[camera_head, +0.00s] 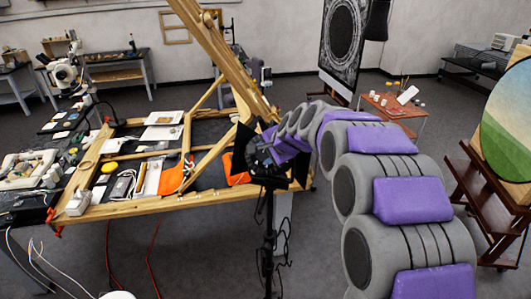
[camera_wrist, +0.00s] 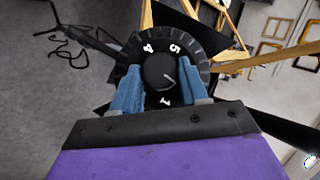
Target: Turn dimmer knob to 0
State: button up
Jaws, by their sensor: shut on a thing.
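The dimmer knob (camera_wrist: 160,72) is a round black knob with a white pointer line, on the back of a black studio lamp. A dark dial ring (camera_wrist: 211,52) around it carries white numbers; 4, 5 and 1 are readable. The pointer slants toward the lower right in the wrist view. My gripper (camera_wrist: 159,82) has blue fingers on both sides of the knob and is shut on it. In the head view my purple and grey arm reaches to the lamp (camera_head: 242,150); the knob and fingers cannot be made out there.
The lamp stands on a thin black stand (camera_head: 268,238). A cluttered wooden workbench (camera_head: 150,200) with a slanting wooden beam is close behind and left. An easel with a round landscape painting (camera_head: 511,125) is at the right. Grey floor is open at the front left, with red cables.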

jog(key=o, duration=1)
jog(key=shift+o, duration=0.2)
jog(key=b+v, duration=0.3)
jog(key=v, duration=1.4)
jog(key=shift+s+f, duration=0.1)
jog(key=shift+s, duration=0.05)
